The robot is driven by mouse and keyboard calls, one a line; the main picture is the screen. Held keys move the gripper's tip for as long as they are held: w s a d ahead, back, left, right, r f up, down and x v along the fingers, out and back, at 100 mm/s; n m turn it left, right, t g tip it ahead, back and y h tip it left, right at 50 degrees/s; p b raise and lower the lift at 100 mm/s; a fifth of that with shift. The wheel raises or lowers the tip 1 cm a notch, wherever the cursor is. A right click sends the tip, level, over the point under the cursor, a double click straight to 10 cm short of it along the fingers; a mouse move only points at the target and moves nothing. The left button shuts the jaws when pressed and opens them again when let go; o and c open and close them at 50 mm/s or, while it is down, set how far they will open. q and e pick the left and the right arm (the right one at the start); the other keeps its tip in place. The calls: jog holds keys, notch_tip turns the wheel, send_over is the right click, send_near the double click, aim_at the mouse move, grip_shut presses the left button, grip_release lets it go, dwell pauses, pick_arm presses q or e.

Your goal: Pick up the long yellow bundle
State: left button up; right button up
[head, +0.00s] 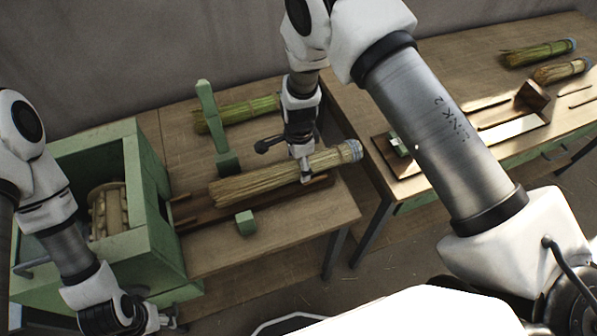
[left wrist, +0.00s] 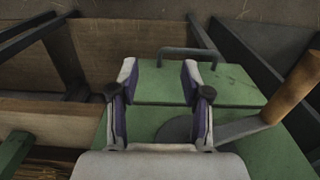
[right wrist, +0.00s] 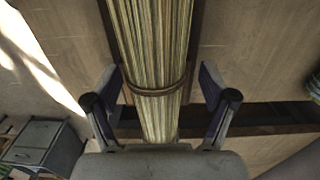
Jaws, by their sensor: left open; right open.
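The long yellow bundle (head: 255,184) lies on the wooden table at the centre of the head view, its bluish bound end (head: 350,151) to the right. My right gripper (head: 306,176) is over it, nearer the bound end. In the right wrist view the bundle (right wrist: 153,45) runs between the two spread fingers of my right gripper (right wrist: 163,92), with a thin tie around it. Whether the fingers touch it is unclear. My left gripper (head: 168,318) is low at the left, open and empty; its wrist view shows the spread fingers (left wrist: 160,80) over a green surface.
A green machine (head: 142,190) with a roller stands at the left. A greener bundle (head: 240,113) lies behind a green upright arm (head: 212,125). A small green block (head: 245,222) is in front. A second table holds two bundles (head: 538,53) (head: 562,69).

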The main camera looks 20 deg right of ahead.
jog(key=shift+s+d+r, duration=0.15)
jog(key=shift+s+d, duration=0.1)
jog(key=shift+s, duration=0.05)
jog(key=c, duration=1.3)
